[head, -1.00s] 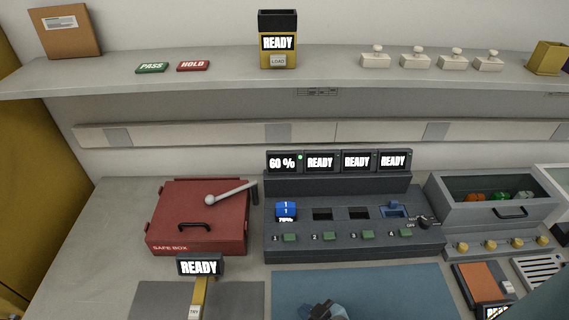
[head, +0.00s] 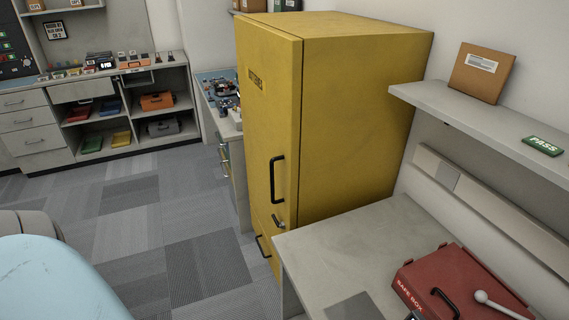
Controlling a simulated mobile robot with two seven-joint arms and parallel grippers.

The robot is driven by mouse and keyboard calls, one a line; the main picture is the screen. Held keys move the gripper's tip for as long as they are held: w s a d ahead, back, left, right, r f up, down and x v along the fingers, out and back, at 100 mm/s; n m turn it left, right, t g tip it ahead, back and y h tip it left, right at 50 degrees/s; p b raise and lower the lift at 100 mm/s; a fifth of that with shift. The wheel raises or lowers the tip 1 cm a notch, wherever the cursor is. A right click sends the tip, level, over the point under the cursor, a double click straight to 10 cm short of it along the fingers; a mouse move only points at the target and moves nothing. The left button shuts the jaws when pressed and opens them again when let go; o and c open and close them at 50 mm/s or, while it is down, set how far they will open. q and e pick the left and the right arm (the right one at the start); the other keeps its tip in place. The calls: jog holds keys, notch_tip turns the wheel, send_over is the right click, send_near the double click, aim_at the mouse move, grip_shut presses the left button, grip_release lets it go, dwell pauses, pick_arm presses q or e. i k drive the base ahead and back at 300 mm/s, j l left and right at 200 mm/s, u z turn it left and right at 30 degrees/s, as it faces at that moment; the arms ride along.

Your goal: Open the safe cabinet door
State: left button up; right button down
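A tall yellow cabinet (head: 345,120) stands at the centre, between the workbench and the far counter. Its door (head: 270,130) faces left, toward the open floor, and looks shut. The door carries a dark label too small to read, a black vertical handle (head: 276,180) and a small metal latch or lever (head: 277,221) below it. A lower front with another black handle (head: 262,246) is under the door. Neither of my grippers is in view, and nothing touches the cabinet.
The grey workbench (head: 345,235) adjoins the cabinet at right, with a red safe box (head: 460,285) on it. A shelf (head: 480,125) runs above. Grey carpet (head: 150,225) is open at left. A light blue rounded surface (head: 60,280) fills the lower left corner.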

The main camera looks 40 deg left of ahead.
aim_at(269, 59)
jog(key=k+j, duration=0.15)
jog(key=j, duration=0.25)
jog(key=k+j, duration=0.15)
jog(key=j, duration=0.2)
jog(key=i+j+u, duration=0.1)
jog(key=j, duration=1)
jog(key=i+j, duration=0.1)
jog(key=j, duration=0.25)
jog(key=i+j, duration=0.1)
jog(key=j, duration=0.25)
jog(key=i+j, duration=0.1)
jog(key=j, duration=0.25)
